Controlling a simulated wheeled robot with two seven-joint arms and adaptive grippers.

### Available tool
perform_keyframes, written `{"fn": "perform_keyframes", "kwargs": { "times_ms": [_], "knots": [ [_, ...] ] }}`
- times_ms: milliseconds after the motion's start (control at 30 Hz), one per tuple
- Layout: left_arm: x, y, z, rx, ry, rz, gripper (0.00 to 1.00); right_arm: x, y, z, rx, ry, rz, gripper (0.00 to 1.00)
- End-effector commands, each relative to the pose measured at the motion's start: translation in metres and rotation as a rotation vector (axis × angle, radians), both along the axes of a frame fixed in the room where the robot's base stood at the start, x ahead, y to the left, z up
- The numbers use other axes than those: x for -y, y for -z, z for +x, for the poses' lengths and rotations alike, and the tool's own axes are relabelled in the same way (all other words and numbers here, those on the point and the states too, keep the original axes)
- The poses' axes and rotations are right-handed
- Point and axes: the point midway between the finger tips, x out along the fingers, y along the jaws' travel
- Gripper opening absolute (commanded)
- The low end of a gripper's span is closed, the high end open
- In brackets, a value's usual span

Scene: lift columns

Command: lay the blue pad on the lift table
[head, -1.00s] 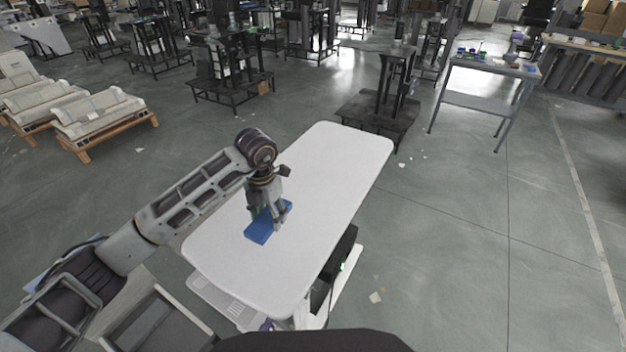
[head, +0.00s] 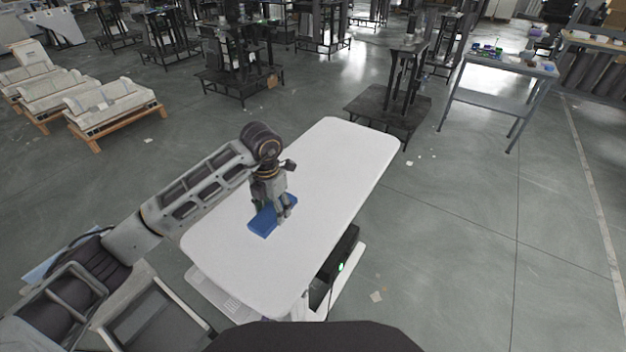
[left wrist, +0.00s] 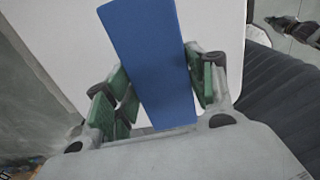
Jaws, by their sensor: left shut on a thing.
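The blue pad (head: 265,222) is at the white lift table (head: 333,160), over its near-left half. My left gripper (head: 272,208) points down from above and is shut on the pad. In the left wrist view the pad (left wrist: 152,60) lies between the green-padded fingers (left wrist: 160,95), with the white table top (left wrist: 75,45) behind it. I cannot tell whether the pad touches the table top or is slightly above it. The gripper hides part of the pad in the head view. My right gripper does not show.
The rest of the table top is bare. A grey workbench (head: 490,100) with small items stands at the back right. A dark stand (head: 390,110) is just beyond the table. Wooden pallets with pale rolls (head: 105,105) are at the left.

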Motion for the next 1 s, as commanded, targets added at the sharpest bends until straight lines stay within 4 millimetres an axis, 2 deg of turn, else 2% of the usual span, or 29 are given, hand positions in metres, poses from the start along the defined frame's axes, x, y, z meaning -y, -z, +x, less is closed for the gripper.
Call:
{"fn": "perform_keyframes", "kwargs": {
  "times_ms": [667, 833, 1000],
  "knots": [
    [-0.001, 0.003, -0.001, -0.001, 0.018, 0.000, 0.28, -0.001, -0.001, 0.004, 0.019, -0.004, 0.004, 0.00],
    [0.000, 0.019, -0.001, -0.003, 0.019, -0.001, 0.28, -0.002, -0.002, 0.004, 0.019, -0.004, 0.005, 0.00],
    [0.000, 0.042, -0.001, -0.003, 0.018, -0.001, 0.28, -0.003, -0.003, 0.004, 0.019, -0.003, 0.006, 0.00]
  ]
}}
